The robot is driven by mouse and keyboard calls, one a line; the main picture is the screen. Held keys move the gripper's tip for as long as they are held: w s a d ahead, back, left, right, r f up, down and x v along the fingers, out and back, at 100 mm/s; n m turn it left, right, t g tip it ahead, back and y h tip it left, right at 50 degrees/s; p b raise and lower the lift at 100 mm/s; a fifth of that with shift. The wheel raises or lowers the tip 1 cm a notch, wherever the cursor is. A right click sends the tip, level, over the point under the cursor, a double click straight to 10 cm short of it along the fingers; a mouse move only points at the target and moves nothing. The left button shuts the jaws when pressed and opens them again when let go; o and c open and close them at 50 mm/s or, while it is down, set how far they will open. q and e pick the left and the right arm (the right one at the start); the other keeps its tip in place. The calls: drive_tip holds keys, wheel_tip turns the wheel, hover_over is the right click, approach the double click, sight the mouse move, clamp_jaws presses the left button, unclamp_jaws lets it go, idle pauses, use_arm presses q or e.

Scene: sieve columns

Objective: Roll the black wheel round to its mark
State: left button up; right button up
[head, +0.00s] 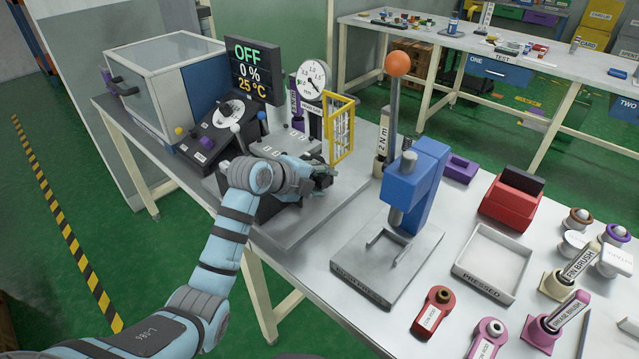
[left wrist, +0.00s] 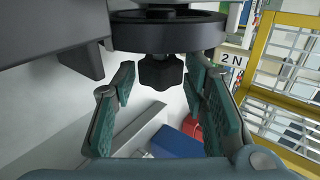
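The black wheel (left wrist: 200,34) shows at the top of the left wrist view as a dark disc seen edge-on, with a dark lobed knob (left wrist: 160,71) sticking out below it. My left gripper (left wrist: 160,88) is open, its teal-padded fingers to either side of the knob. There is a visible gap on both sides, so it holds nothing. In the head view my left gripper (head: 322,181) is at the grey machine on the table, below the yellow guard. The wheel is hidden or too small to make out there, and I see no mark. My right gripper is not in view.
The yellow guard frame (head: 352,129) stands close beyond my left gripper. A blue press (head: 428,175) with an orange-knobbed lever (head: 398,64) stands to its right. A control box (head: 213,134) and an OFF display (head: 253,70) are behind. A white PRESSED tray (head: 494,258) lies farther right.

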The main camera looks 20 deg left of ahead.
use_arm(q)
drive_tip(key=c, duration=0.8)
drive_tip(key=shift+s+a+f+t+b, duration=0.1)
drive_tip(key=shift+f+t+b, duration=0.2)
drive_tip(key=shift+t, duration=0.1)
drive_tip(key=shift+c, duration=0.4)
drive_tip(key=shift+r+t+h, duration=0.1)
drive_tip(key=shift+t+h, duration=0.2)
drive_tip(key=shift+r, duration=0.15)
drive_tip(key=o, duration=0.9)
